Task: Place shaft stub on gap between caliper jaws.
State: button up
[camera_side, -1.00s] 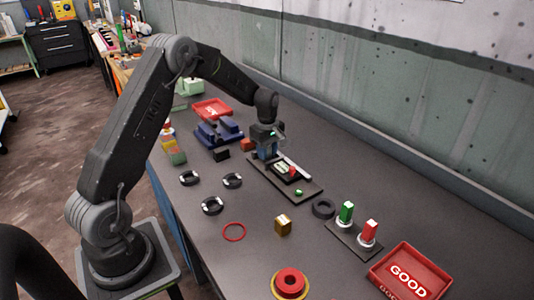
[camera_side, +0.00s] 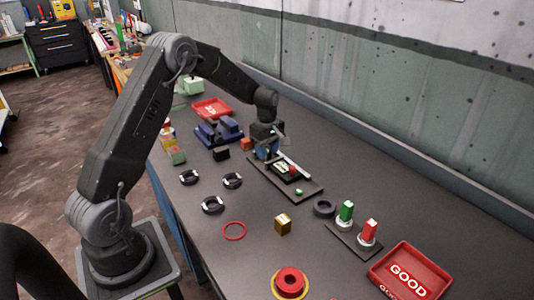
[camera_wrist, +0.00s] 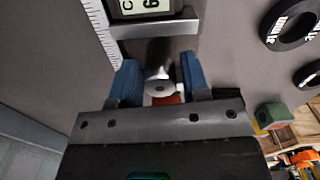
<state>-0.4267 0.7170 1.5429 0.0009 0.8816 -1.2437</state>
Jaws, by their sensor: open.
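The caliper fixture (camera_side: 309,188) is a dark plate with a pale bar and a readout, on the bench below my gripper. In the wrist view the readout (camera_wrist: 140,7) and a grey caliper jaw (camera_wrist: 152,28) show at the top. My gripper (camera_side: 269,154) is low at the fixture's far end. In the wrist view its two blue fingers (camera_wrist: 159,84) are apart. The grey shaft stub (camera_wrist: 159,74) is between them, with its round end face towards the camera. I see no clear contact with either finger. The other jaw and the stub's seat are hidden.
Black rings (camera_side: 213,205) lie left of the fixture, and a dark ring (camera_side: 324,208) lies nearer. A stand (camera_side: 354,240) with green and red pieces and a red GOOD tray (camera_side: 409,272) are at the right. A blue block fixture (camera_side: 218,132) stands behind.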

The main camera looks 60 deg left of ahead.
notch_tip(320, 180, up, 10)
jog(key=shift+r, duration=0.2)
jog(key=s+d+r+m+t, duration=0.3)
jog(key=s+d+r+m, duration=0.7)
jog(key=s+d+r, duration=0.3)
jog(key=s+d+f+m+t, duration=0.1)
jog(key=s+d+m, duration=0.3)
jog(key=s, duration=0.3)
jog(key=s+d+f+m+t, duration=0.1)
jog(key=s+d+f+m, duration=0.1)
jog(key=s+d+m, duration=0.2)
jog(key=s+m, duration=0.1)
jog(key=s, duration=0.2)
jog(key=shift+t, duration=0.3)
